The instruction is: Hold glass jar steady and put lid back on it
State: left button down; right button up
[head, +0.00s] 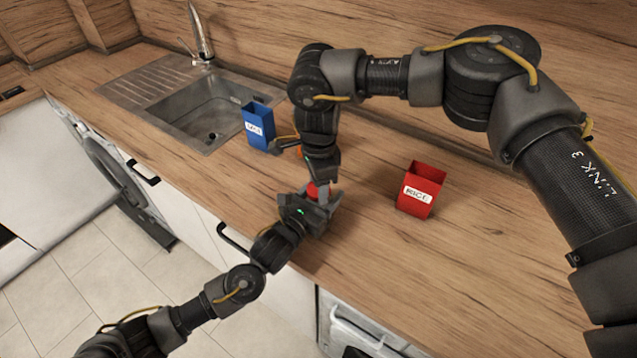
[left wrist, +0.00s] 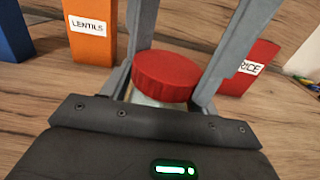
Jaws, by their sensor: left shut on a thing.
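The red lid (head: 313,189) is at the top of the glass jar, mostly hidden by my grippers in the head view. In the left wrist view the lid (left wrist: 167,74) sits level, with a pale strip of the jar (left wrist: 157,100) just under it. I cannot tell whether the lid is fully seated. My left gripper (head: 318,205) is shut on the jar from the front, low over the counter.
A blue box (head: 258,126) stands by the sink (head: 208,112). An orange lentils box (left wrist: 89,30) is behind the jar, mostly hidden in the head view. A red rice box (head: 420,190) stands to the right.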

jog(key=o, duration=0.4)
jog(key=shift+r, duration=2.3)
jog(key=shift+c, duration=0.3)
notch_tip(320, 180, up, 3)
jog(key=n, duration=0.2)
jog(key=shift+n, duration=0.4)
pick_arm(q)
jog(key=shift+s, duration=0.1)
pick_arm(e)
jog(key=shift+s+r+n, duration=0.1)
jog(key=shift+r+n, duration=0.15)
jog(key=shift+n, duration=0.05)
jog(key=shift+f, duration=0.15)
